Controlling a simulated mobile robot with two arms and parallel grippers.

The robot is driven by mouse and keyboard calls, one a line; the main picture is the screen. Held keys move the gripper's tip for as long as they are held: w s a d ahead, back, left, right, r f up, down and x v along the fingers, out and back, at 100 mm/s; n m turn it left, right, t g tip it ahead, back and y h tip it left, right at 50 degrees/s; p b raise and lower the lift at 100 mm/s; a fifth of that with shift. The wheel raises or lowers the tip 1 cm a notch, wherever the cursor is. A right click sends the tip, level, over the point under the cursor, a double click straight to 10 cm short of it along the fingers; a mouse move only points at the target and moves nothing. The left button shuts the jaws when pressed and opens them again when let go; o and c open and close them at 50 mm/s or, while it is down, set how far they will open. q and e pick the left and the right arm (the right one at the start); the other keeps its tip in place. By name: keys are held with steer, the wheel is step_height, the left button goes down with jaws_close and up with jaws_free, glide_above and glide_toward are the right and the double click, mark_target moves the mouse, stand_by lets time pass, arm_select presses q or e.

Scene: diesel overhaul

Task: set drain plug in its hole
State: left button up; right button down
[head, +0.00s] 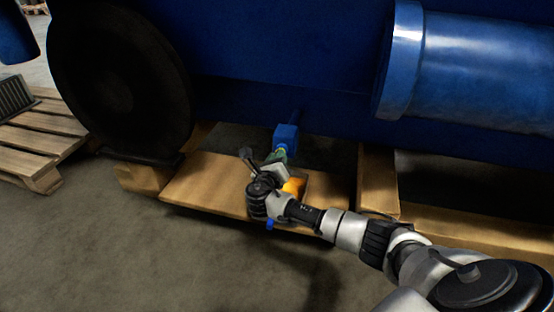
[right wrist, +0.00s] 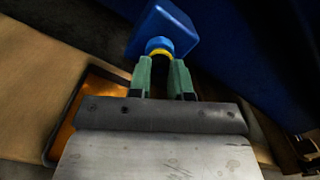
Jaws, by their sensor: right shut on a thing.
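My right gripper (head: 280,154) reaches in low against the blue engine, and its green fingers also show in the right wrist view (right wrist: 166,78). They are shut on a small piece with a yellow ring, which I take as the drain plug (right wrist: 164,53); the fingers hide most of it. Just beyond the fingertips is a blue square block (head: 286,137) with a short round blue neck (right wrist: 158,43). The yellow ring lies right at this neck. The hole is hidden, and I cannot tell how deep the plug sits. My left gripper is not in view.
A dark-rimmed tray with an orange inside (right wrist: 92,105) lies on the wooden boards (head: 205,183) below the gripper. A large black disc (head: 120,85) stands at left, and a big blue cylinder (head: 480,65) at upper right. A pallet (head: 40,140) is far left; the floor in front is clear.

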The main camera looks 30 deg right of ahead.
stand_by(0.4)
steer(key=c, duration=1)
jaws_free()
steer(key=shift+o, duration=0.2)
